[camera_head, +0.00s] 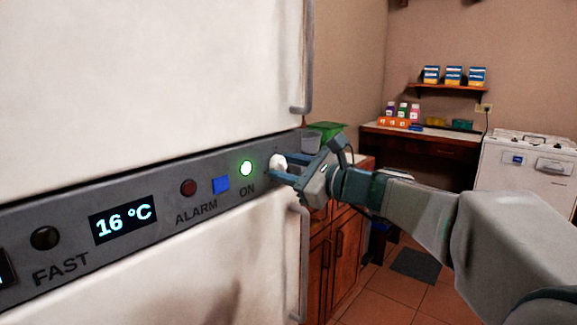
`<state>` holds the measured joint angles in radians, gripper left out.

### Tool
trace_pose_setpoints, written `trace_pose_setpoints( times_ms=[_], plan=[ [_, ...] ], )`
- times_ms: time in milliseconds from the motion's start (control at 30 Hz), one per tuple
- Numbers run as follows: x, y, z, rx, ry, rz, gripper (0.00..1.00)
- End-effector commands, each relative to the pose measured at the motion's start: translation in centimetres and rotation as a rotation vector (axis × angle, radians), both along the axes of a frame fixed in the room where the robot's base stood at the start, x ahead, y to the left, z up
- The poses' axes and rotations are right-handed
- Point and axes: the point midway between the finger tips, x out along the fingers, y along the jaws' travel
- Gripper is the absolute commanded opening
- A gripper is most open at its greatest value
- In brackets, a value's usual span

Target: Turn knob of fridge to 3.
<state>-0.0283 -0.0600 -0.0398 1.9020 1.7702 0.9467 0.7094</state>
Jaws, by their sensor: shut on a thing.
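The white fridge (140,85) fills the left of the head view, with a grey control strip (70,217) across it. The display (123,219) reads 16 °C. The small white knob (276,161) is at the right end of the strip. My gripper (281,169) reaches in from the right and is shut on the knob, with its fingers on either side. The knob's number marks cannot be made out, so its setting is not readable.
A green lamp (246,168) marked ON glows beside a blue button (221,185) and a dark red lamp (188,188). Fridge handles (303,60) stick out near the gripper. A wooden cabinet (345,245) stands behind my arm. Tiled floor (410,300) shows below.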

Motion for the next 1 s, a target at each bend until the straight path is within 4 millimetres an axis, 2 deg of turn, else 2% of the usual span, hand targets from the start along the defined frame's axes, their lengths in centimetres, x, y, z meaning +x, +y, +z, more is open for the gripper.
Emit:
trace_pose_setpoints(
  times_ms=[333, 367, 400, 433, 767, 867, 1000],
  plan=[
    [0.0, 0.0, -0.2, 0.000, 0.004, 0.000, 0.12],
    [0.0, 0.0, -0.2, 0.000, 0.004, 0.000, 0.40],
    [0.0, 0.0, -0.2, 0.000, 0.004, 0.000, 0.51],
    [0.0, 0.0, -0.1, 0.000, 0.004, 0.000, 0.55],
    [-0.2, -0.2, 0.0, 0.000, 0.001, -0.001, 0.55],
    [-0.7, -1.1, 0.1, -0.001, 0.000, -0.003, 0.55],
    [-2.4, -3.2, 0.1, 0.001, -0.001, -0.005, 0.55]
  ],
)
